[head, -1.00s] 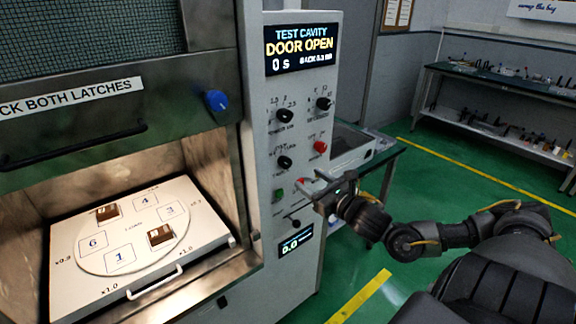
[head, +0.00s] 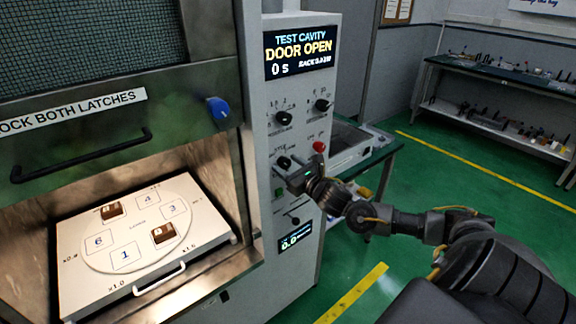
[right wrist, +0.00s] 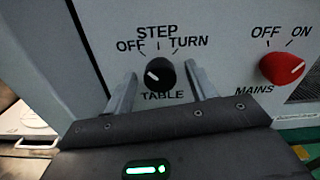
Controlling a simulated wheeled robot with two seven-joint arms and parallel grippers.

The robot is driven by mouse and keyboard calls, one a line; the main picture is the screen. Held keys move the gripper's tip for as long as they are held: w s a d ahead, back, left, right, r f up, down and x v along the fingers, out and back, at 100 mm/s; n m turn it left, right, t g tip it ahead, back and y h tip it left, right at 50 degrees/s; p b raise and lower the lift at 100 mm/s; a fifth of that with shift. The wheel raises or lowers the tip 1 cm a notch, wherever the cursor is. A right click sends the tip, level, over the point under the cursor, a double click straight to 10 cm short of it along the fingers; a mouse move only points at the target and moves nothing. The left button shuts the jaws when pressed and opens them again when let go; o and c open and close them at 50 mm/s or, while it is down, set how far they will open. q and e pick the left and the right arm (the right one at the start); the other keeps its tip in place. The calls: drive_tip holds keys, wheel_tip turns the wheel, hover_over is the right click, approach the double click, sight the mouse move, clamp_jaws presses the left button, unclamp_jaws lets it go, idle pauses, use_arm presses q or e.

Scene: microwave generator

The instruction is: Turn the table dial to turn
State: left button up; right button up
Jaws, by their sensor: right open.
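The table dial is a round black knob with a white mark; it shows in the right wrist view (right wrist: 160,73) and on the panel in the head view (head: 284,163). Its labels read OFF, STEP and TURN. The white mark is on the knob's left side, roughly towards OFF. My right gripper (head: 288,173) is at the panel by this dial. In the right wrist view the gripper (right wrist: 161,76) is open, with one finger on each side of the knob and gaps visible between them. My left gripper is not in view.
The red mains knob (right wrist: 283,68) is right of the table dial. Other black knobs (head: 284,118) sit above it, and a small display (head: 295,238) below. The cavity door is raised, with a white tray (head: 85,280) inside. A bench (head: 375,165) stands behind my arm.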

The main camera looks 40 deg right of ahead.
drive_tip(key=shift+c, duration=0.2)
drive_tip(key=c, duration=1)
drive_tip(key=shift+o, duration=0.2)
drive_tip(key=shift+m, duration=0.3)
drive_tip(key=m, duration=0.3)
drive_tip(key=shift+m, duration=0.3)
drive_tip(key=m, duration=0.4)
drive_tip(key=shift+m, duration=0.3)
drive_tip(key=m+p, duration=0.1)
drive_tip(key=m, duration=0.3)
drive_tip(key=shift+m, duration=0.3)
drive_tip(key=shift+m+p, duration=0.75)
drive_tip(key=shift+m, duration=1.45)
